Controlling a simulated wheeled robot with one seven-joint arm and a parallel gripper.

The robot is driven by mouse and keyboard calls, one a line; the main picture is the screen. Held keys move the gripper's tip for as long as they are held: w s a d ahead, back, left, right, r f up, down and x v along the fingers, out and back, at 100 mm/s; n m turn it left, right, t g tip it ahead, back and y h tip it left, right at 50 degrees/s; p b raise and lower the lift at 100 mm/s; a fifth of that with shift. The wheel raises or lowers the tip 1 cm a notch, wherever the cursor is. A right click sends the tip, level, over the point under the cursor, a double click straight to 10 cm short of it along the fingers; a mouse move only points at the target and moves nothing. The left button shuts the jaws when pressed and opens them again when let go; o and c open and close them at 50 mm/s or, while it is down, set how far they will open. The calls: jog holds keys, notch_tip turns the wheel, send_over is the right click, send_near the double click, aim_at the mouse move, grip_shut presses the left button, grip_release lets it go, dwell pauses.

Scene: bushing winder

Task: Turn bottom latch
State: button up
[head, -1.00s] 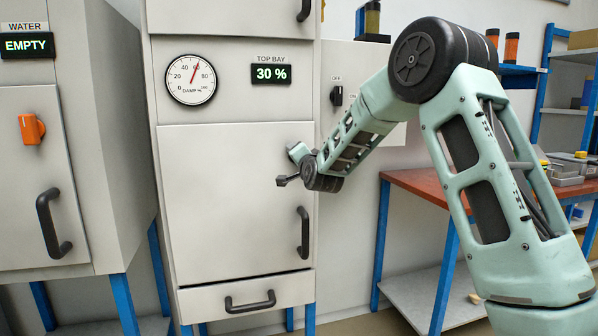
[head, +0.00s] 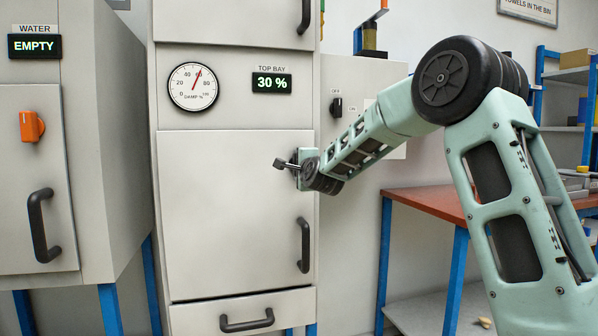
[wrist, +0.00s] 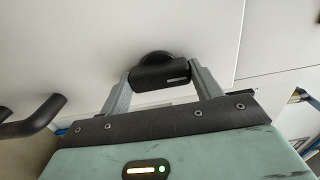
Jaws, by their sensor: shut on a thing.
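The bottom latch (wrist: 160,72) is a dark knob with a light mark on its face, mounted on the pale cabinet door. In the wrist view my gripper (wrist: 163,78) has a grey finger on each side of it and is shut on it. In the head view my gripper (head: 287,164) is at the upper right of the lower cabinet door (head: 225,225). There the latch is hard to tell apart from my gripper. The door looks shut.
A black door handle (head: 304,245) is below my gripper; part of a handle also shows in the wrist view (wrist: 35,118). A drawer (head: 290,305) is underneath. A dial gauge (head: 193,87), a "TOP BAY 30 %" display (head: 272,83) and a side switch (head: 336,107) are above. A red-topped table (head: 430,201) stands right.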

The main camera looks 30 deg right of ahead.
jog(key=shift+d, duration=0.1)
dwell(0.3)
jog(key=o, duration=1)
jog(key=v, duration=1.7)
jog(key=shift+s+r+b, duration=0.1)
jog(key=shift+s+b, duration=0.1)
jog(key=shift+b, duration=0.2)
